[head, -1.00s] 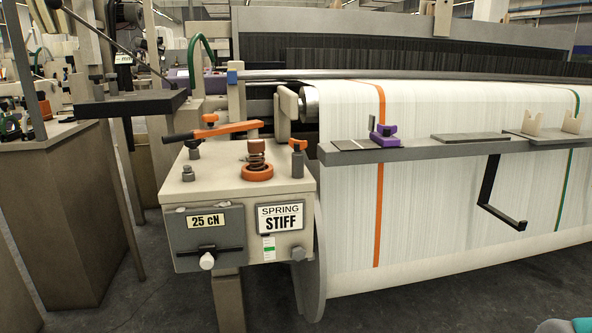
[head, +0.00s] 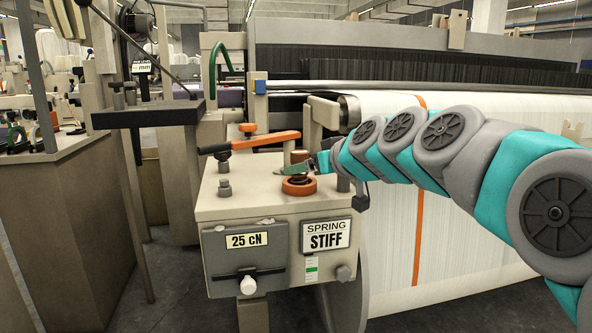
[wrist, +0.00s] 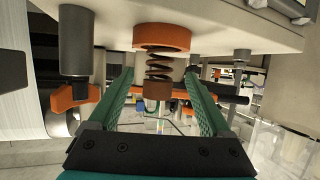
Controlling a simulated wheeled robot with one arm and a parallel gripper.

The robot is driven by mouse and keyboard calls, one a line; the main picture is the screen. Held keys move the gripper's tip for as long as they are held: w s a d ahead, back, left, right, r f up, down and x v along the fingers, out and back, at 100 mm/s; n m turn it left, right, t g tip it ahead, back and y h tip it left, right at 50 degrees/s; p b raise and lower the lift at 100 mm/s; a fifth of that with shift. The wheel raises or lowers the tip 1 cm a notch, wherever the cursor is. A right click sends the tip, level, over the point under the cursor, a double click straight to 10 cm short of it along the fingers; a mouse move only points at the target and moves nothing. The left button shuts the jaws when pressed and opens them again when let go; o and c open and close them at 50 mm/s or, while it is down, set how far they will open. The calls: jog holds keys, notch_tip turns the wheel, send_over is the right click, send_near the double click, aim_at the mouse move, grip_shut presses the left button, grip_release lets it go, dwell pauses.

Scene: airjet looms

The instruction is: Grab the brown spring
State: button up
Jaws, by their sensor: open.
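The brown spring (head: 298,169) stands upright on the beige box, with a brown cap on top and an orange ring at its base. In the head view the green tip of my gripper (head: 318,166) is at the spring's right side and hides part of its coils. In the wrist view, which is upside down, the dark coils of the spring (wrist: 159,66) show between the two green fingers of my gripper (wrist: 159,80). The fingers are open, with a gap on each side of the spring.
The beige box (head: 245,200) bears an orange-handled lever (head: 262,141) behind the spring and a grey post (head: 224,187) to the left. Labels "25 cN" (head: 247,240) and "SPRING STIFF" (head: 325,235) are on its front. White loom cloth (head: 390,240) lies to the right.

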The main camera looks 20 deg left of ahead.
jog(key=shift+p+x, duration=0.6)
jog(key=shift+x, duration=2.9)
jog(key=shift+d, duration=0.15)
grip_shut()
